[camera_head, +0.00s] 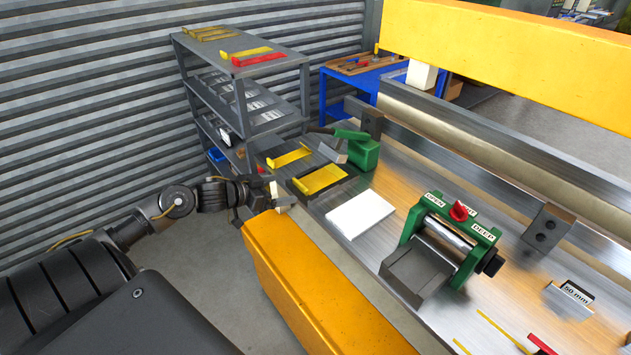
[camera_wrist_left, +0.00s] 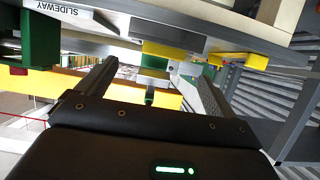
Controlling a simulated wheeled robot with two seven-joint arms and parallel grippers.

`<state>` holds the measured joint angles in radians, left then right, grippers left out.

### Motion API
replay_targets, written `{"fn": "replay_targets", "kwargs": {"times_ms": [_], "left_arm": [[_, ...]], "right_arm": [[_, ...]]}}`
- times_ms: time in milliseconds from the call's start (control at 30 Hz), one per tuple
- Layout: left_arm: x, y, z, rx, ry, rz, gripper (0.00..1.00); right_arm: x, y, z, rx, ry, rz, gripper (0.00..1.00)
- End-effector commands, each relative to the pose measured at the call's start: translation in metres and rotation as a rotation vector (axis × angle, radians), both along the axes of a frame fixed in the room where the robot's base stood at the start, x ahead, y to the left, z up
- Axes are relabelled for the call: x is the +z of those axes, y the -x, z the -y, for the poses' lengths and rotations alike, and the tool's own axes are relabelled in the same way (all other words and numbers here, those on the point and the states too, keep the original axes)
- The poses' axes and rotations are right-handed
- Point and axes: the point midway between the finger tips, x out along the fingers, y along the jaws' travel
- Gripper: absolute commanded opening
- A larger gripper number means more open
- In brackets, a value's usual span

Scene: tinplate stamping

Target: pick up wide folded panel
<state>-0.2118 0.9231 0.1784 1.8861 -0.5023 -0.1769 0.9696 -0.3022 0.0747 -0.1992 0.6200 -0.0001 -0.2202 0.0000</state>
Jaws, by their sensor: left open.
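The wide folded panel appears to be the wider yellow piece (camera_head: 318,179), lying on a dark holder (camera_head: 345,187) on the press table. A narrower yellow piece (camera_head: 289,157) lies just behind it. My left gripper (camera_head: 272,193) is open at the table's left edge, left of the wide piece and apart from it. My right gripper is out of view.
A white sheet stack (camera_head: 360,213) and a green roller tool (camera_head: 445,240) stand right of the holder. A green device (camera_head: 363,152) stands behind. The yellow press beam (camera_head: 510,50) spans overhead. A grey shelf (camera_head: 240,65) stands at the back left.

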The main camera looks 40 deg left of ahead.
Motion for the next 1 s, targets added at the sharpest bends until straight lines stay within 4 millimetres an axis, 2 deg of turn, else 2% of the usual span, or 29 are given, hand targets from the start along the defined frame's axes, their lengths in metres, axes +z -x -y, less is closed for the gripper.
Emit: {"fn": "replay_targets", "kwargs": {"times_ms": [133, 467, 800, 1000], "left_arm": [[-0.006, -0.017, 0.004, 0.004, 0.001, 0.002, 0.93], [-0.010, -0.027, 0.006, 0.004, 0.001, 0.000, 0.93], [-0.023, -0.068, 0.013, 0.004, 0.002, 0.000, 0.93], [-0.027, -0.071, 0.015, 0.002, -0.001, -0.001, 0.93]], "right_arm": [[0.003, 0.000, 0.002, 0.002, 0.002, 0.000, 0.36], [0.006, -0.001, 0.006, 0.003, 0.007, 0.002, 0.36], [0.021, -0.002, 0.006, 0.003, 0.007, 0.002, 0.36], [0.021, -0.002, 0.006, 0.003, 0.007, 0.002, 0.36]]}}
